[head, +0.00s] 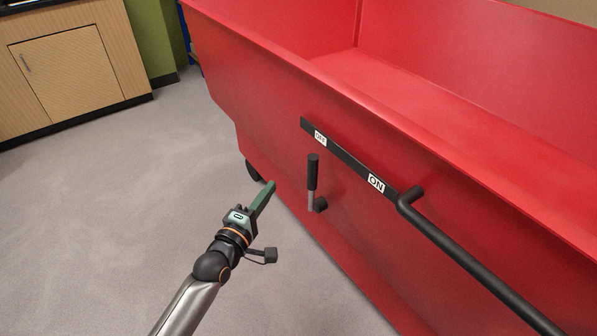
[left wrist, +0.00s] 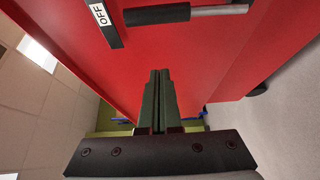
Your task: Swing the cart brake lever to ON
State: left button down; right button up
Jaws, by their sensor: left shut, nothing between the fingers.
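The brake lever (head: 312,178) is on the side of the red cart (head: 270,130), a silver rod with a black grip, standing up from a black pivot. Its grip points up toward the OFF end of a black label strip (head: 345,157). The OFF label (head: 320,138) is at the strip's left and the ON label (head: 376,184) at its right. My left gripper (head: 268,190) is shut and empty, left of the lever and apart from it. In the left wrist view the shut fingers (left wrist: 158,85) are below the lever grip (left wrist: 157,14). My right gripper is not in view.
A black push handle (head: 470,257) sticks out from the cart right of the ON label. A black caster wheel (head: 252,172) shows under the cart. A wooden cabinet (head: 70,75) stands at the back left. The grey floor (head: 100,200) at left is clear.

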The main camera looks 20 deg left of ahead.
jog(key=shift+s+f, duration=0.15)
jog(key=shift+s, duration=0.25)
pick_arm(q)
jog(key=w+d+b, duration=0.2)
jog(key=w+d, duration=0.2)
jog(key=w, duration=0.4)
jog(key=shift+d, duration=0.4)
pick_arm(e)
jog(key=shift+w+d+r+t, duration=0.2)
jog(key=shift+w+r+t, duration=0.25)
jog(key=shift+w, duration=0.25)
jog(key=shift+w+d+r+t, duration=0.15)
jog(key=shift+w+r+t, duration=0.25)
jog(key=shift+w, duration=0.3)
pick_arm(q)
jog(key=shift+d, duration=0.1)
